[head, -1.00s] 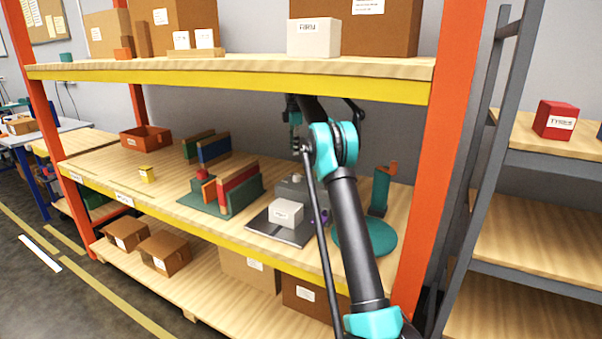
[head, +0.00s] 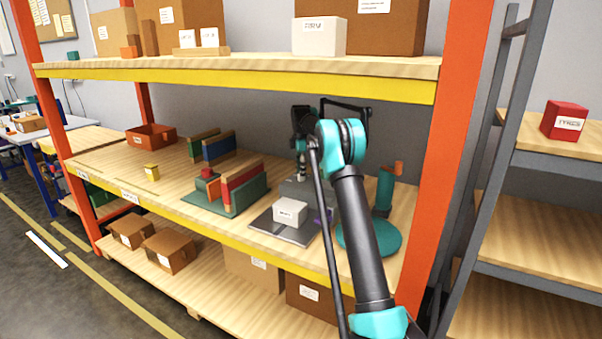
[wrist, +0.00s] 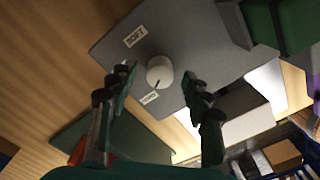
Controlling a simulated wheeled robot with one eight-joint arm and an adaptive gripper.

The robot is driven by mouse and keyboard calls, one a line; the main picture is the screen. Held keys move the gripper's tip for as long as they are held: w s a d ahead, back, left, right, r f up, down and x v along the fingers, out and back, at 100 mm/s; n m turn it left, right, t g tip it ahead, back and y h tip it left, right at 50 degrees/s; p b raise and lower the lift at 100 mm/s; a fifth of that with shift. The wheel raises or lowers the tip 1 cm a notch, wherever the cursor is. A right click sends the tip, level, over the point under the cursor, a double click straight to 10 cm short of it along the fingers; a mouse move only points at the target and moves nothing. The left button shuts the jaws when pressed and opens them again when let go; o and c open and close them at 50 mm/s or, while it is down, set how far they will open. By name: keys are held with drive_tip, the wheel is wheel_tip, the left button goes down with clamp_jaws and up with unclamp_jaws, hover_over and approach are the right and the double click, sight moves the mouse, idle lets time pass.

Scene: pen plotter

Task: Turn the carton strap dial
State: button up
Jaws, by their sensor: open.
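The dial (wrist: 159,71) is a round, pale knob with a mark at its lower edge, on a flat grey panel (wrist: 195,28) in the wrist view. A label reading "SOFT" is above it and a second, unclear label is below. My gripper (wrist: 159,84) is open, with one finger on either side of the dial; I cannot tell whether they touch it. In the head view my gripper (head: 301,167) points down above the grey box (head: 295,186) on the middle shelf. A white carton (head: 290,211) sits on a dark plate (head: 268,228) in front.
Left of the plate stands a green rack (head: 200,200) with red upright panels. A teal stand (head: 384,190) with an orange top is at the right, near the orange post (head: 440,130). The upper shelf (head: 240,66) is overhead. An orange bin (head: 150,135) lies far left.

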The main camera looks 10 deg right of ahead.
drive_tip(key=shift+f, duration=0.2)
clamp_jaws()
idle(0.3)
